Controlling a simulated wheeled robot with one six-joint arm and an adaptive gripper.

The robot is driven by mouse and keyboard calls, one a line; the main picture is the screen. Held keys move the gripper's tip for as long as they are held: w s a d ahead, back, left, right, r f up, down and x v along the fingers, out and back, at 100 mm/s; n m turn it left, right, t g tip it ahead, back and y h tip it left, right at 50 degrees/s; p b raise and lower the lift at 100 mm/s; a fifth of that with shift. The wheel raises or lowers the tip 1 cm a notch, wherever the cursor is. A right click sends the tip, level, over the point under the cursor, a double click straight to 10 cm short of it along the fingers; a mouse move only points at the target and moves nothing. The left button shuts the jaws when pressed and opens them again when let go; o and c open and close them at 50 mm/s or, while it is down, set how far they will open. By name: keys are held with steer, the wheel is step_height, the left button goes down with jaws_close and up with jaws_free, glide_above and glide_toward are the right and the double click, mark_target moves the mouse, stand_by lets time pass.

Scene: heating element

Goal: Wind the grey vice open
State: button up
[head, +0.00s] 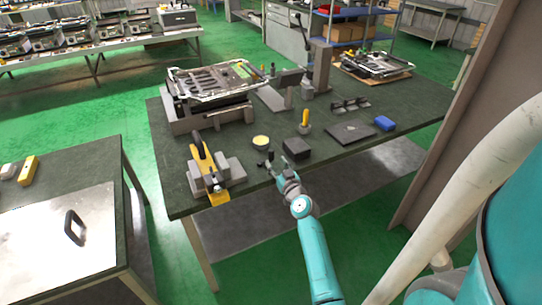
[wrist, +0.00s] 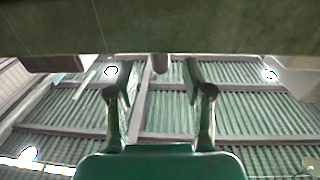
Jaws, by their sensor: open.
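The grey vice (head: 237,170) sits at the front left of the dark green workbench (head: 178,197) in the head view. A yellow bar (head: 200,154) lies along it, and a yellow part (head: 218,198) shows at its front end near the bench edge. The gap between its jaws and its handle are too small to make out. My gripper (head: 273,163) is at the front edge of the bench, to the right of the vice and apart from it. In the wrist view my gripper (wrist: 158,78) is open, with nothing between its fingers. The vice is not recognisable there.
A black block (head: 297,149), a yellow-topped round tin (head: 261,142) and a yellow-handled tool (head: 305,120) stand near my gripper. A large metal frame (head: 212,85) stands behind the vice.

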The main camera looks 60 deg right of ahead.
mark_target(273, 157)
steer(key=shift+x, duration=2.9)
jaws_close()
